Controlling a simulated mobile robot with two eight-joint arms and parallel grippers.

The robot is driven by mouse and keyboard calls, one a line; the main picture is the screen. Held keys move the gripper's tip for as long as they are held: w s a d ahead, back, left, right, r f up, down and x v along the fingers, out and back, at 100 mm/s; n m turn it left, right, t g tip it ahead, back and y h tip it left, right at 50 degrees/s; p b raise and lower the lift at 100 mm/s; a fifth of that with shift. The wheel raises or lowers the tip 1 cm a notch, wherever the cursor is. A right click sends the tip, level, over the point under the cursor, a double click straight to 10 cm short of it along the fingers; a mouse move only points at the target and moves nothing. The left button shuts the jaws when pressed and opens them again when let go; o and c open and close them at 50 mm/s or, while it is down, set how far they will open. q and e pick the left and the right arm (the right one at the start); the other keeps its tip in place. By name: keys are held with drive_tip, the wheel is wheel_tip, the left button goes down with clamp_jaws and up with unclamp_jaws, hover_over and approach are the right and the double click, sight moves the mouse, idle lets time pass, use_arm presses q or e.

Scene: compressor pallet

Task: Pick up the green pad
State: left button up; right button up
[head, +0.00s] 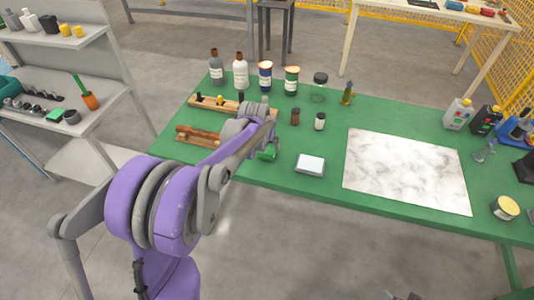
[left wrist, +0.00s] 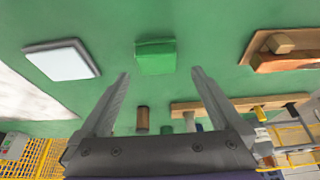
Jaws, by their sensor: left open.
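The green pad (head: 267,154) is a small bright green block lying on the green table near its front edge. It is partly hidden by my left arm in the head view. In the left wrist view the green pad (left wrist: 155,57) shows whole, ahead of the fingertips and roughly centred between them. My left gripper (left wrist: 160,73) is open and empty, its two fingers apart, with no visible contact with the pad. In the head view the arm hides most of this gripper (head: 268,138). My right gripper is not identifiable in either view.
A white-topped square device (head: 310,164) lies right of the pad, and a marble-patterned sheet (head: 407,170) lies farther right. A wooden rack (head: 205,104) and brown wooden pieces (head: 198,136) lie left. Bottles and jars (head: 265,78) stand behind. Another green item (head: 57,115) sits on the left shelf.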

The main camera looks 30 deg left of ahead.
sight(267, 150)
use_arm(q)
drive_tip(key=x, duration=0.5)
drive_tip(key=shift+d+f, duration=0.2)
drive_tip(key=c, duration=1.2)
drive_tip(key=shift+r, duration=0.1)
drive_tip(key=shift+c, duration=0.2)
wheel_tip(267, 150, up, 10)
